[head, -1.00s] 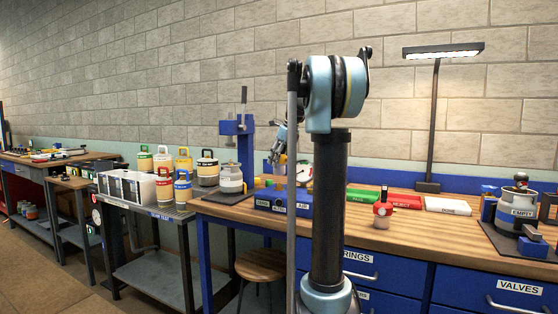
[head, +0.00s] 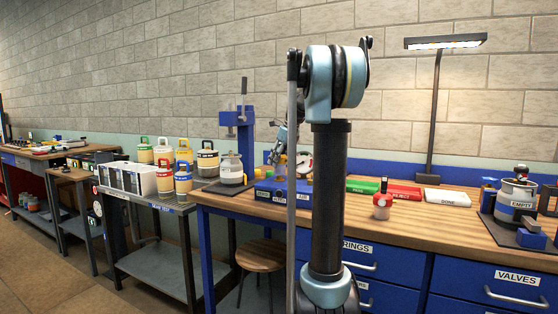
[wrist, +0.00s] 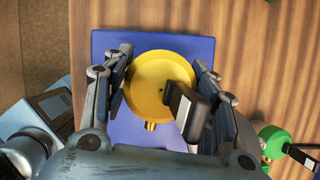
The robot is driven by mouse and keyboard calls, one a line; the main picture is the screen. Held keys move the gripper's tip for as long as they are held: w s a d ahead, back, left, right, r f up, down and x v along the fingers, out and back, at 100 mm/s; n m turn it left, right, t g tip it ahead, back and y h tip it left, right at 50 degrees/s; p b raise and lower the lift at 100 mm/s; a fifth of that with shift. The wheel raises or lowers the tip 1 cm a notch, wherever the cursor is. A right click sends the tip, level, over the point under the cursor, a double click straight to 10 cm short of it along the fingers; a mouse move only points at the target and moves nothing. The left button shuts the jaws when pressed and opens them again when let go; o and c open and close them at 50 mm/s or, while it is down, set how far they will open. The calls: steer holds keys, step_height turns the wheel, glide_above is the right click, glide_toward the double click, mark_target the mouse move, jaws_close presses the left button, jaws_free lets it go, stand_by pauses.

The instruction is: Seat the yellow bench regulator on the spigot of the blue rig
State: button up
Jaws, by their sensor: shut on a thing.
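My gripper (wrist: 162,88) is shut on the yellow bench regulator (wrist: 150,72) in the wrist view, with a finger on each side of its round body. A small yellow stub points toward the bottom of the picture, and a dark block covers part of its right side. The blue rig (wrist: 112,42) is below it, its flat blue top showing around the regulator. The spigot is hidden, so I cannot tell whether the regulator touches it. In the head view my gripper (head: 280,160) is low over the blue rig (head: 291,196), partly behind my arm.
A green regulator (wrist: 272,140) lies right of the rig in the wrist view. In the head view, a blue press stand (head: 237,130) and a grey pot (head: 231,170) stand to the left.

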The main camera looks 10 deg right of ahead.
steer(key=shift+f, duration=0.9)
steer(key=shift+f, duration=0.1)
steer(key=o, duration=1.4)
steer(key=v, duration=1.2)
steer(key=shift+w, duration=0.1)
